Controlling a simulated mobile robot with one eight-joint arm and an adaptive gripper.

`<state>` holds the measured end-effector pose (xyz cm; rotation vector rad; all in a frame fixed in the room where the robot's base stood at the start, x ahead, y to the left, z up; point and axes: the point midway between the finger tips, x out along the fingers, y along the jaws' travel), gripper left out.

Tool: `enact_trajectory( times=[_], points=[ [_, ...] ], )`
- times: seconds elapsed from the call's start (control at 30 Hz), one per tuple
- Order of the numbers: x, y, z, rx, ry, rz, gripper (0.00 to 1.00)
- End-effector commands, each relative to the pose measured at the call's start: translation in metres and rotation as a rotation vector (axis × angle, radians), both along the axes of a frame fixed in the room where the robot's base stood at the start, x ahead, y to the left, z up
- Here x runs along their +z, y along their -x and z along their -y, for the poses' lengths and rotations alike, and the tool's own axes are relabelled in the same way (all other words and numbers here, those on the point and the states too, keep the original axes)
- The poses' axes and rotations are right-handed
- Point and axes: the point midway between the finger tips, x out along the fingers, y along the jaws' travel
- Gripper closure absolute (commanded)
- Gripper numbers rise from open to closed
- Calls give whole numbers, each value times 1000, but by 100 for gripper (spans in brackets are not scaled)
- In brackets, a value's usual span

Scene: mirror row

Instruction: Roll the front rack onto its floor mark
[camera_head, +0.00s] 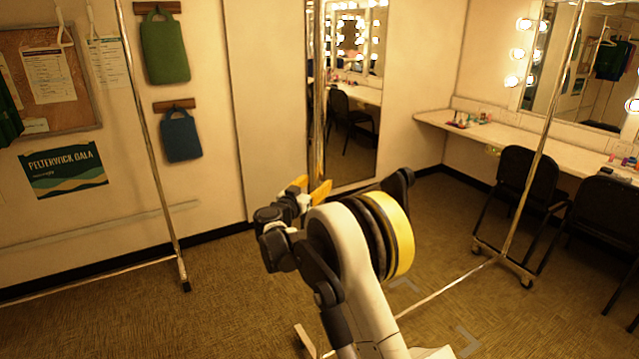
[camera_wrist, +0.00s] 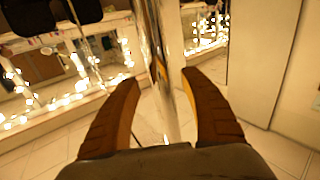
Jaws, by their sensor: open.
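The front rack has a chrome upright (camera_head: 317,90) near the middle of the head view and another upright (camera_head: 545,130) at the right. A low bar (camera_head: 445,291) joins its feet, with a wheeled foot (camera_head: 503,263) at the right. My gripper (camera_head: 311,187) is at the middle upright. In the wrist view the same upright (camera_wrist: 160,60) stands between the two open fingers (camera_wrist: 158,88), with gaps on both sides. The floor mark shows as grey corner pieces (camera_head: 467,341) on the carpet. The rest of the mark and part of the rack's base are hidden by my arm.
Another rack (camera_head: 157,140) stands at the left by the wall. A tall mirror (camera_head: 350,100) is behind the gripper. Black chairs (camera_head: 520,190) and a make-up counter (camera_head: 485,130) line the right side. Open carpet (camera_head: 200,320) lies at lower left.

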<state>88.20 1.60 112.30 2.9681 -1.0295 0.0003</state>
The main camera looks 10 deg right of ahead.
Motion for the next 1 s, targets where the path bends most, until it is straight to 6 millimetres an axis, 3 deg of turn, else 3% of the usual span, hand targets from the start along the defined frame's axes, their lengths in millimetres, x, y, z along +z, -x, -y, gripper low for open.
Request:
enact_trajectory(
  times=[0.2, 0.5, 0.53, 0.7, 1.0],
  points=[
    [0, -18, 14, 0, 0, 0, 48],
    [0, -20, 16, 0, 0, 0, 48],
    [0, -20, 16, 0, 0, 0, 52],
    [0, -20, 16, 0, 0, 0, 100],
    [0, -19, 12, 2, -1, -1, 100]
  ],
)
